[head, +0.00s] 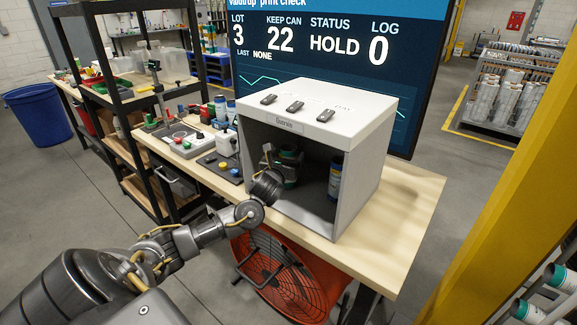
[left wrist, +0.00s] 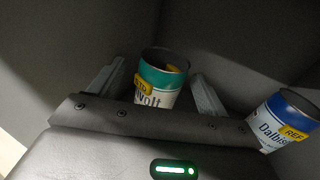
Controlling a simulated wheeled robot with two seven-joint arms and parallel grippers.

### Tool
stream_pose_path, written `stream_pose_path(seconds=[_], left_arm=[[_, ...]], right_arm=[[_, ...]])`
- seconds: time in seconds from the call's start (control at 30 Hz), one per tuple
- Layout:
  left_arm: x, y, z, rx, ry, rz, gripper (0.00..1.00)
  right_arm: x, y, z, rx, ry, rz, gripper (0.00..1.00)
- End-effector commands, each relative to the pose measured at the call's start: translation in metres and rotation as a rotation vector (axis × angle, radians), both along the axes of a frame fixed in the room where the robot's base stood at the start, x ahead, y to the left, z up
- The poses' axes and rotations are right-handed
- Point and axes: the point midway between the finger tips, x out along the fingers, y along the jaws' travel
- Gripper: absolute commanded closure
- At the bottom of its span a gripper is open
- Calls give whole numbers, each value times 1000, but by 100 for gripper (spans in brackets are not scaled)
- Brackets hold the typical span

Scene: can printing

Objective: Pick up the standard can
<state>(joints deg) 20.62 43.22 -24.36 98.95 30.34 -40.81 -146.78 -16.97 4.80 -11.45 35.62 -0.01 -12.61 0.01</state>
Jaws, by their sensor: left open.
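My left gripper (head: 286,166) reaches into an open-fronted grey box on the table. In the left wrist view its two fingers (left wrist: 157,88) are open, one on each side of a teal and white can (left wrist: 160,80) with yellow tags and lettering ending in "Volt". I cannot tell whether the fingers touch it. In the head view the teal can (head: 290,151) is partly hidden by the gripper. A blue and white can (left wrist: 284,120) with a yellow "REF" tag stands to the right, apart from the fingers. It also shows in the head view (head: 335,176). My right gripper is out of view.
The box (head: 334,99) has walls and a roof close around my gripper, with three dark items on top. Switch boxes and small parts crowd the wooden table (head: 400,222) to its left. A screen (head: 310,40) stands behind. An orange fan (head: 283,285) is below.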

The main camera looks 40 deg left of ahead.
Motion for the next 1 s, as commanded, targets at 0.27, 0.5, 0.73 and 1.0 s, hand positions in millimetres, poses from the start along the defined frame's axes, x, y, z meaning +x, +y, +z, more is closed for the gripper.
stream_pose_path(seconds=[0.27, 0.5, 0.73, 1.0], left_arm=[[33, 13, 3, -2, -1, 3, 23], [36, 14, 2, 0, 0, 1, 23], [36, 14, 2, 0, 0, 1, 45], [36, 14, 2, 0, 0, 1, 80]], right_arm=[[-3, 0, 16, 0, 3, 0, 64], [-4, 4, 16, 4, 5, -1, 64], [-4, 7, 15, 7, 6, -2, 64], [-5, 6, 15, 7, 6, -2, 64]])
